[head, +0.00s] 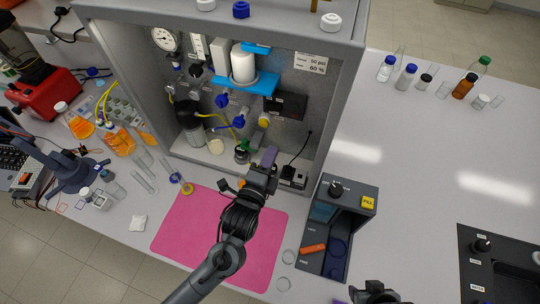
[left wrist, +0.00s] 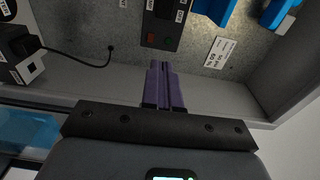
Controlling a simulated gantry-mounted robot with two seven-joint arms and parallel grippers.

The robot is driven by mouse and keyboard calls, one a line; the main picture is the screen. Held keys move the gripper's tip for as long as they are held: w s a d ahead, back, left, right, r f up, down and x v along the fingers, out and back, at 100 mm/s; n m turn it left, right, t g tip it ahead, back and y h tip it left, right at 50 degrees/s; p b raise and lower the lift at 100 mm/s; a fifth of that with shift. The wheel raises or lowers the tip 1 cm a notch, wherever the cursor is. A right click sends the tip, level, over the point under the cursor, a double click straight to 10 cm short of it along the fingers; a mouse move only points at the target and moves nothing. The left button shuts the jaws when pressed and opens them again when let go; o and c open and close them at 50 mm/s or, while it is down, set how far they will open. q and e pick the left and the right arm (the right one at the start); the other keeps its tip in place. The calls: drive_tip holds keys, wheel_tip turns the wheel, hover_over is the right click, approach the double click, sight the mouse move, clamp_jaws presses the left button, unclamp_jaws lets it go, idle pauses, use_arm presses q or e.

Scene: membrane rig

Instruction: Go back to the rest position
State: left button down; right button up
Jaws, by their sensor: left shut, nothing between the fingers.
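My left gripper (head: 267,160) reaches up from the bottom over the pink mat (head: 215,262) in the head view. Its purple fingers point toward the open front of the grey cabinet (head: 330,110). In the left wrist view the fingers (left wrist: 164,84) are pressed together with nothing between them, in front of the cabinet's speckled back wall. Part of my right arm's dark end (head: 376,294) shows at the bottom edge of the head view. Its fingers are mostly cut off, so their state is unclear.
The cabinet holds a gauge (head: 164,39), a white cylinder on a blue bracket (head: 262,82), tubing and valves. A dark device with a yellow label (head: 367,202) stands right of the mat. Flasks and bottles crowd the left. The white bench (head: 430,150) at right has clear room.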

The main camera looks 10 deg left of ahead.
idle(0.4)
use_arm(q)
drive_tip(key=s+a+f+n+g+y+p, duration=0.1)
drive_tip(key=s+a+n+g+p, duration=0.2)
drive_tip(key=s, duration=0.6)
drive_tip(key=s+a+f+n+g+y+p, duration=0.1)
drive_tip(key=s+a+n+g+p, duration=0.2)
drive_tip(key=s+a+n+g, duration=0.3)
drive_tip(key=s+a+f+n+g+y+p, duration=0.1)
drive_tip(key=s+a+n+g+p, duration=0.3)
drive_tip(key=s+n, duration=0.5)
drive_tip(key=s+a+g, duration=0.1)
drive_tip(key=s, duration=0.2)
drive_tip(key=shift+a+f, duration=0.3)
drive_tip(key=shift+f, duration=0.05)
